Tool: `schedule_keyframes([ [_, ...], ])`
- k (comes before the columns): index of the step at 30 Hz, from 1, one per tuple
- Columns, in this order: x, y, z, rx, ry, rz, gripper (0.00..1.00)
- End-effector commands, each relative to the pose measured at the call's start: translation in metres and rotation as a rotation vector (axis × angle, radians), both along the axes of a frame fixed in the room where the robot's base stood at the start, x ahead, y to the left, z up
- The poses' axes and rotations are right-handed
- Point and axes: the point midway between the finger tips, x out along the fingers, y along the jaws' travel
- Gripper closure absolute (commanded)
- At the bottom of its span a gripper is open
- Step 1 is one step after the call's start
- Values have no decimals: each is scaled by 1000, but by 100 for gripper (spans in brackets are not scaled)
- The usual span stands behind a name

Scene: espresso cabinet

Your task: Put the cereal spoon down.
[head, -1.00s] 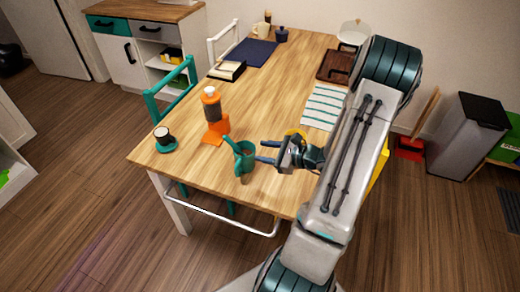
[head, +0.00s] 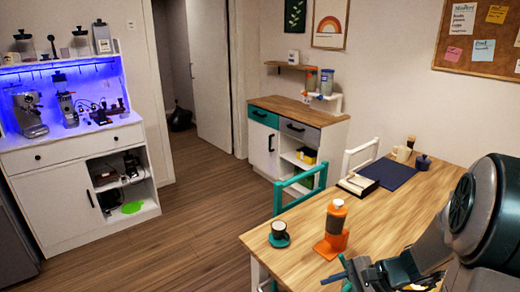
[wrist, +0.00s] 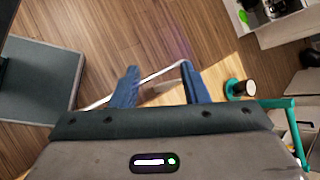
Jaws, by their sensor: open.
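I cannot make out a cereal spoon in any view. My gripper (head: 335,272) is at the bottom of the head view, over the near end of the wooden table (head: 385,225), partly cut off by the frame. In the wrist view, my gripper (wrist: 159,72) has its two blue fingers spread apart with nothing between them. Floor and the table edge show beyond the fingers.
A cup on a teal saucer (head: 279,238) and an orange dispenser (head: 335,228) stand on the table. A navy mat (head: 387,174) lies farther back. A teal chair (head: 302,185) is at the table's left. A blue-lit espresso cabinet (head: 75,175) stands far left, with open floor between.

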Motion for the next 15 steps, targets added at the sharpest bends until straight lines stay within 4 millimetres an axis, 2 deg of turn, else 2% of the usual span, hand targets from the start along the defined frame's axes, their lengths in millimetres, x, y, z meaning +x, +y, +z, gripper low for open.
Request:
schedule_keyframes([
  [1,-9,11,9,-68,-22,86,59],
  [6,-41,31,29,-290,-90,345,59],
  [15,-86,38,66,-686,-278,737,59],
])
